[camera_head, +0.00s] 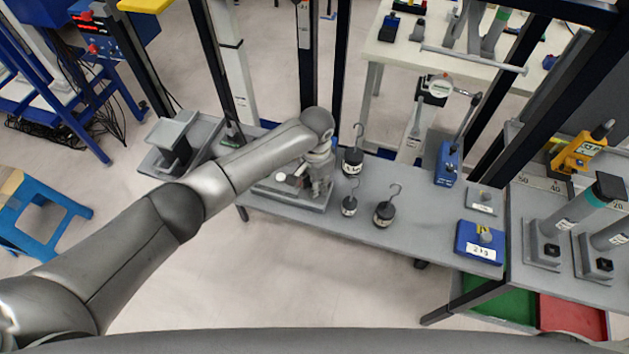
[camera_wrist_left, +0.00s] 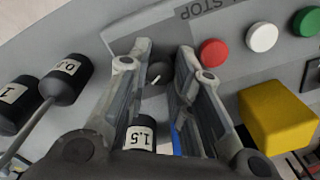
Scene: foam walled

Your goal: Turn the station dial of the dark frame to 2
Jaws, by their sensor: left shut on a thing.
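The station dial (camera_wrist_left: 158,74) is a small dark round knob with a light pointer line, on a grey panel (camera_wrist_left: 225,84) in the left wrist view. My left gripper (camera_wrist_left: 164,60) has its two fingers on either side of the dial and is shut on it. The number the pointer faces cannot be read. In the head view my left gripper (camera_head: 320,190) is low over the grey bench (camera_head: 425,235), close to the dark upright posts of the frame (camera_head: 341,70), and hides the dial. My right gripper is not in view.
Black hooked weights (camera_head: 385,213) stand just right of the gripper. Red (camera_wrist_left: 214,52), white (camera_wrist_left: 262,37) and green (camera_wrist_left: 306,21) buttons and a yellow block (camera_wrist_left: 277,117) lie right of the fingers. A blue block (camera_head: 480,242) sits at the bench's right end.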

